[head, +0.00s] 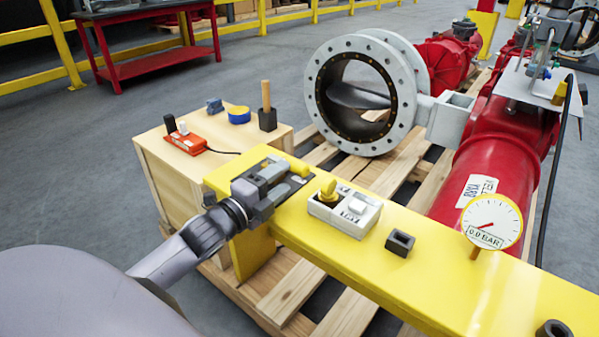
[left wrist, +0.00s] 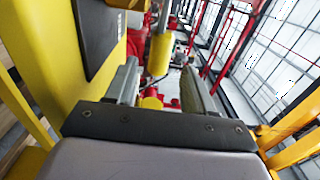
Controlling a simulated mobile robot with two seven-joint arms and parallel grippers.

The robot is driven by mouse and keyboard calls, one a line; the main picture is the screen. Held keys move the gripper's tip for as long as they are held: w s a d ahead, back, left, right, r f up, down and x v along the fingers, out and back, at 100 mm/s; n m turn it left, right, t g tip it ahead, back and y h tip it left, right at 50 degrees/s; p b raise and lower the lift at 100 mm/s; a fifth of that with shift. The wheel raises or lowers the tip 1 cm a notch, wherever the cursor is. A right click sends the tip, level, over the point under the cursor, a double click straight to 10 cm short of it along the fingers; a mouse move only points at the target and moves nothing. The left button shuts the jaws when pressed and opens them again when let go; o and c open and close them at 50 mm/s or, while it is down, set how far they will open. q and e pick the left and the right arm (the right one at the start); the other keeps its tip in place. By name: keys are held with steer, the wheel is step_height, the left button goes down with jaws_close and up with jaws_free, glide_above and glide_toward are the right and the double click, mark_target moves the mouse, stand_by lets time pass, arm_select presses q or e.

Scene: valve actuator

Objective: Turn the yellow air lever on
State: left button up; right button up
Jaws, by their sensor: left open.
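The yellow air lever (head: 298,166) appears as a short yellow cylinder beside a dark plate near the left end of the yellow beam (head: 430,265). My left gripper (head: 281,179) is open, low over that plate, with its fingers pointing toward the lever. In the left wrist view, the yellow cylinder (left wrist: 159,55) shows beyond and between the two spread fingers (left wrist: 160,88). I cannot tell whether a finger touches it. The lever's base is partly hidden by the gripper. The gauge (head: 492,222) reads 0.0 BAR. My right gripper is not in view.
A box with a yellow knob and white switch (head: 344,209) and a dark square socket (head: 399,243) sit along the beam. A wooden crate (head: 170,170) holds an orange device (head: 185,142) and small parts. A grey flanged valve (head: 360,95) and red pipe (head: 490,165) stand behind.

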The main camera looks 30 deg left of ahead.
mark_target(293, 171)
arm_select(q)
steer(key=shift+w+d+b, duration=0.15)
steer(key=shift+w+b, duration=0.3)
steer(key=shift+w, duration=1.1)
steer(key=shift+w+d+b, duration=0.1)
steer(key=shift+w+b, duration=0.3)
steer(key=shift+w, duration=1.15)
jaws_close()
